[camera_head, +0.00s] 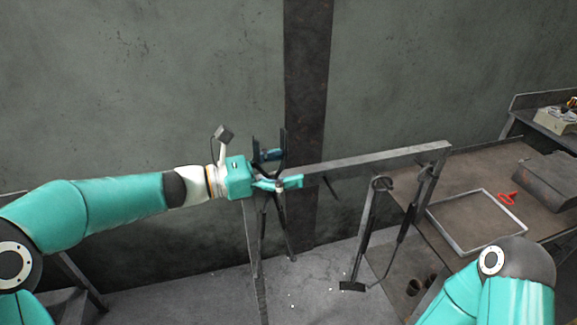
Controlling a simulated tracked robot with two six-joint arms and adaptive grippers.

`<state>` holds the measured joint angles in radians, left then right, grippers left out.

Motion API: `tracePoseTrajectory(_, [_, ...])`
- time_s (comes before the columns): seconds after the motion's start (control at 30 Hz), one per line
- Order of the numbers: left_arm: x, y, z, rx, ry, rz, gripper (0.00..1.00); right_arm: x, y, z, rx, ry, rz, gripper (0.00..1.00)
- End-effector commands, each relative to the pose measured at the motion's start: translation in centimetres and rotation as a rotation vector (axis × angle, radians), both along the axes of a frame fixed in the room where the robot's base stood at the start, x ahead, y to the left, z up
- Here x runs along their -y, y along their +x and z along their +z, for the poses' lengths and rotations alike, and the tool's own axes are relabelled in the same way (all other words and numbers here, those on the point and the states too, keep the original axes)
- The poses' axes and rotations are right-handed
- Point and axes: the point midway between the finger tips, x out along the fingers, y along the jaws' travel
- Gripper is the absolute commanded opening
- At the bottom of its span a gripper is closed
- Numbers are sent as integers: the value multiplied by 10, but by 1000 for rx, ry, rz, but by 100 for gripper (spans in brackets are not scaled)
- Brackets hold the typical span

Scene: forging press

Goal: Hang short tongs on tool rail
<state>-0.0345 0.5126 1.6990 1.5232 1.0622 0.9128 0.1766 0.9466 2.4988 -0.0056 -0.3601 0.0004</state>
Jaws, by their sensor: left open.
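The grey metal tool rail (385,155) runs across the middle, on legs at each end. My left gripper (281,168) is at the rail's left end, with its jaws apart. Dark, thin tongs (286,225) hang down just below the gripper, beside the left leg. Their upper part is mixed up with the fingers, so I cannot tell whether they rest on the rail or touch the gripper. Whether these are the short tongs is unclear. My right arm shows at the lower right; its gripper is out of the picture.
Two long dark tools (359,245) (405,222) hang near the rail's right end. A brown workbench (470,172) stands right, with a square metal frame (432,217) and a red object (508,198). A dark post (307,75) stands behind the rail.

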Motion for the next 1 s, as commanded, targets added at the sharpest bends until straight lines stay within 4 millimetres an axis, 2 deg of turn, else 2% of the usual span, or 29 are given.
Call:
tracePoseTrajectory(0.03, [0,0,2,4,-2,1,90,0,0,0,0,0,0,50])
tracePoseTrajectory(0.1, [0,0,2,3,-1,1,100,0,0,0,0,0,0,50])
tracePoseTrajectory(0.57, [-6,-1,0,1,0,3,100,0,0,1,0,0,0,50])
tracePoseTrajectory(0.77, [-32,-9,1,1,0,5,100,0,0,1,0,0,0,50])
tracePoseTrajectory(1.0, [-79,-25,0,1,0,6,100,0,0,1,0,0,0,50])
